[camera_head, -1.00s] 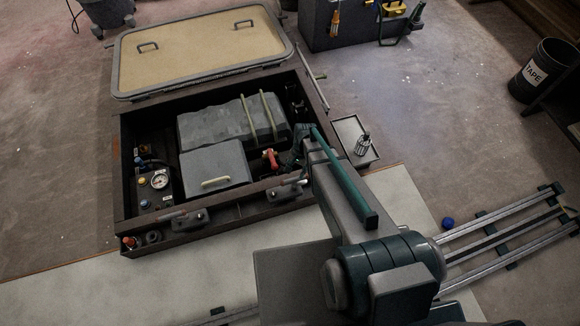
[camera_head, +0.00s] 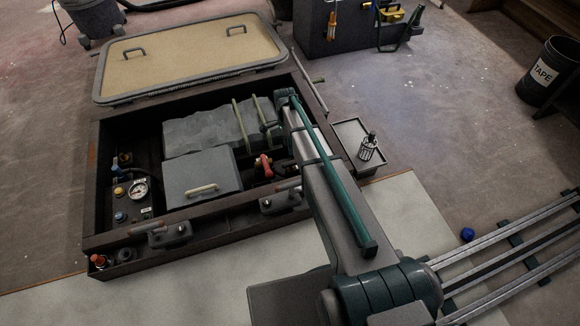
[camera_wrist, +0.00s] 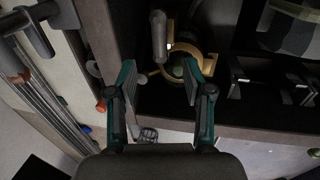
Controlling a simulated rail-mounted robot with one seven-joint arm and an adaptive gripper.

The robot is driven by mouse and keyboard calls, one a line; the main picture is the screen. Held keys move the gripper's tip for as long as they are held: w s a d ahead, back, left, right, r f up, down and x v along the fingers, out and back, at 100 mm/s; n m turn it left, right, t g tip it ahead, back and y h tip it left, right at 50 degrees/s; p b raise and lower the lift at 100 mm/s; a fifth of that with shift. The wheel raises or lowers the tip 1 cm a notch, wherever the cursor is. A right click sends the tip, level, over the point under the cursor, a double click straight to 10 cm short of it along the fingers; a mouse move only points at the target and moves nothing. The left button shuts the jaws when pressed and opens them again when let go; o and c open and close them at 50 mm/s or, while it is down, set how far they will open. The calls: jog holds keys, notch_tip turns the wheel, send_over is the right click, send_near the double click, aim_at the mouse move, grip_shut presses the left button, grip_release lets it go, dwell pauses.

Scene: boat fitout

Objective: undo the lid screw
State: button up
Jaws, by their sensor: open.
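In the wrist view my gripper (camera_wrist: 158,70) is open, with its teal fingers apart and nothing held between them. A brass-coloured ring-shaped fitting (camera_wrist: 208,66) lies beyond the fingertips, partly behind the right finger. A grey rounded bar (camera_wrist: 158,36) stands above the gap between the fingers, beside the brass fitting. I cannot tell for certain which part is the lid screw. In the head view my arm reaches over the open box (camera_head: 190,225) at its right side and hides the gripper and the fitting.
The beige hatch (camera_head: 190,58) lies open behind the box. Grey cases (camera_head: 203,174), a red handle (camera_head: 264,166) and a gauge (camera_head: 138,190) are inside. Latches (camera_head: 170,235) line the front wall. A small tray (camera_head: 350,135) with a bottle (camera_head: 368,146) stands right of the box.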

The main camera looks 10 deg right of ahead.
aim_at(291, 163)
jog(key=f+b, duration=0.1)
jog(key=f, duration=0.2)
jog(key=s+f+b, duration=0.1)
jog(key=f, duration=0.2)
jog(key=s+f+b, duration=0.1)
jog(key=f, duration=0.3)
jog(key=shift+d+b, duration=0.1)
jog(key=shift+b, duration=0.25)
grip_shut()
